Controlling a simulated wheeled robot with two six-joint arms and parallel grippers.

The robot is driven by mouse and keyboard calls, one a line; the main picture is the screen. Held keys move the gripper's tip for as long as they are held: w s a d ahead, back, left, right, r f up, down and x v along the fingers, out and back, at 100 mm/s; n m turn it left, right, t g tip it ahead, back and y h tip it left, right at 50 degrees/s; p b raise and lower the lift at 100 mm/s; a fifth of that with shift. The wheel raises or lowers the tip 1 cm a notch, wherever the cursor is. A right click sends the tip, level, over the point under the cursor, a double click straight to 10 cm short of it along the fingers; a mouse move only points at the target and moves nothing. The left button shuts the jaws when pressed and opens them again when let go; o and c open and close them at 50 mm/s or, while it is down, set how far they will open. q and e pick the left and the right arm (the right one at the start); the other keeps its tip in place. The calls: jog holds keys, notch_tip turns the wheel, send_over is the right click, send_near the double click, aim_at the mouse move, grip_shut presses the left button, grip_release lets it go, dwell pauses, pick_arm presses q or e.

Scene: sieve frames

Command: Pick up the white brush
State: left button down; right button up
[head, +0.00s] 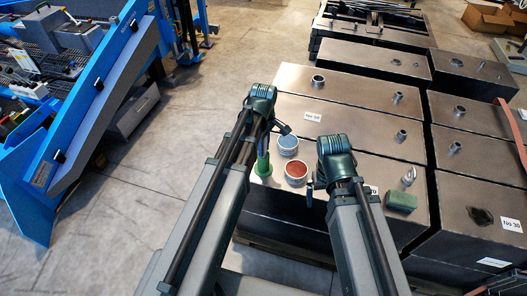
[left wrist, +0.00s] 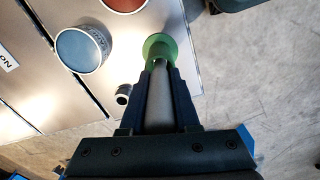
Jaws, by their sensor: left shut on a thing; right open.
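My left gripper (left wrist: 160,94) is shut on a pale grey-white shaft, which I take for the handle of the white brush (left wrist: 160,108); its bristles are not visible. At the far end of the shaft is a round green piece (left wrist: 160,46). In the head view the green piece (head: 262,168) stands at the left edge of the metal box top, below my left gripper (head: 266,130). I cannot tell whether the shaft stands in the green piece or is joined to it. My right gripper (head: 311,187) is open, pointing down over the box right of the red-topped round tin.
A blue-topped tin (head: 288,144) and a red-topped tin (head: 296,172) sit close beside the green piece. A green block (head: 400,201) lies further right, near an upright metal fitting (head: 409,176). A blue workbench frame (head: 85,115) stands at left, with bare floor between.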

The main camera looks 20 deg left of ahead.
pick_arm(q)
jog(key=shift+r, duration=0.15)
pick_arm(e)
jog(key=shift+r, duration=0.1)
pick_arm(q)
notch_tip(320, 180, up, 18)
jog(key=p, duration=1.8)
pick_arm(e)
notch_tip(320, 180, up, 18)
pick_arm(q)
jog(key=shift+f, duration=0.25)
pick_arm(e)
jog(key=shift+f, duration=0.25)
